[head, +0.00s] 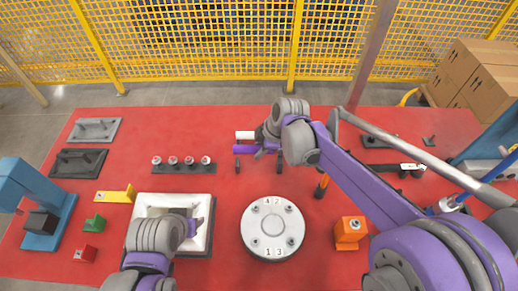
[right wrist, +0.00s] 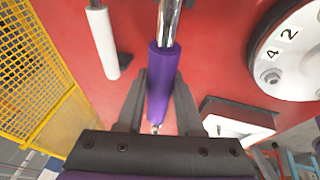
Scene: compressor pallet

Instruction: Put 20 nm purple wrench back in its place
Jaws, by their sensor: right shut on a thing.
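The purple wrench (head: 243,149) has a purple handle and a chrome shaft. It is at the back middle of the red table, level with dark upright posts (head: 237,167). My right gripper (head: 262,151) is shut on its handle. In the right wrist view the handle of the purple wrench (right wrist: 162,85) lies between the two fingers (right wrist: 158,105), with the shaft running away toward the top edge. I cannot tell whether the wrench touches its holder. My left gripper (head: 194,226) is over the white tray at the front left, its finger opening unclear.
A white-handled wrench (head: 245,134) lies beside the purple one, also seen in the right wrist view (right wrist: 103,42). A round numbered white plate (head: 272,228) and orange block (head: 348,232) stand in front. A rack of several sockets (head: 183,168) and a white tray (head: 145,204) are left.

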